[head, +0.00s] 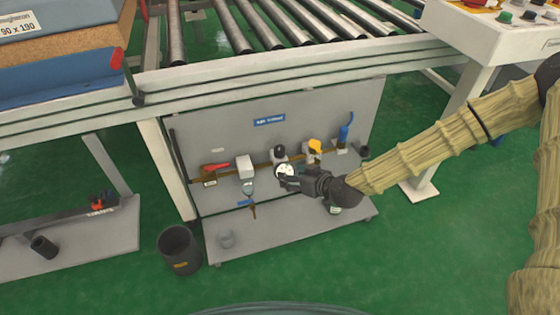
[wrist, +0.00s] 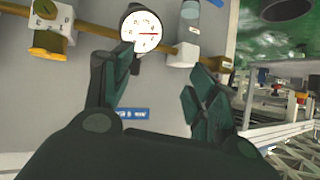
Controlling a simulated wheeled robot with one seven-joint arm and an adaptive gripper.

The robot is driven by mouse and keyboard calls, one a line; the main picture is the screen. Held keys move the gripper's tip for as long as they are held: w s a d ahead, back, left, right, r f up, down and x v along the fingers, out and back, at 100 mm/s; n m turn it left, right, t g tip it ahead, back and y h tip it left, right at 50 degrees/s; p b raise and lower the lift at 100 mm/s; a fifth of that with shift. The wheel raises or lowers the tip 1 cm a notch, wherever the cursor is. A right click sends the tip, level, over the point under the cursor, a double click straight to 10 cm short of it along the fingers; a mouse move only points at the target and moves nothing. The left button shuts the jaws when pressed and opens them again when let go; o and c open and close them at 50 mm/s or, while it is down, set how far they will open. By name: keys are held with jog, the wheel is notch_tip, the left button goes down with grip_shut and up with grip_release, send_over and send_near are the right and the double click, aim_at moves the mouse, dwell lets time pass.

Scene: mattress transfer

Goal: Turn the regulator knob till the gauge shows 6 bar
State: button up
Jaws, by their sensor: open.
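The regulator's black knob (head: 279,150) sits on top of a pale body on the upright grey panel (head: 345,103). The round white gauge (head: 285,171) is just below it. In the wrist view, where the panel appears upside down, the gauge (wrist: 141,32) faces me; a red pointer shows, but its figures are too small to read. My gripper (head: 284,183) is in front of the panel, overlapping the gauge's lower edge. In the wrist view my gripper (wrist: 160,64) has its dark fingers spread with nothing between them. The knob is hard to separate from the left finger there.
A red lever (head: 216,167), a white filter unit (head: 244,166), a yellow-topped part (head: 315,146) and a blue part (head: 345,132) flank the regulator along a brass pipe. The roller conveyor (head: 270,25) overhangs the panel. A dark bin (head: 178,249) stands at the left.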

jog(key=t+b, duration=0.2)
jog(key=b, duration=0.1)
send_near(281, 149)
jog(key=shift+n, duration=0.4)
jog(key=b+x, duration=0.2)
jog(key=x, duration=0.9)
jog(key=shift+b, duration=0.4)
jog(key=c, duration=1)
jog(key=shift+c, duration=0.2)
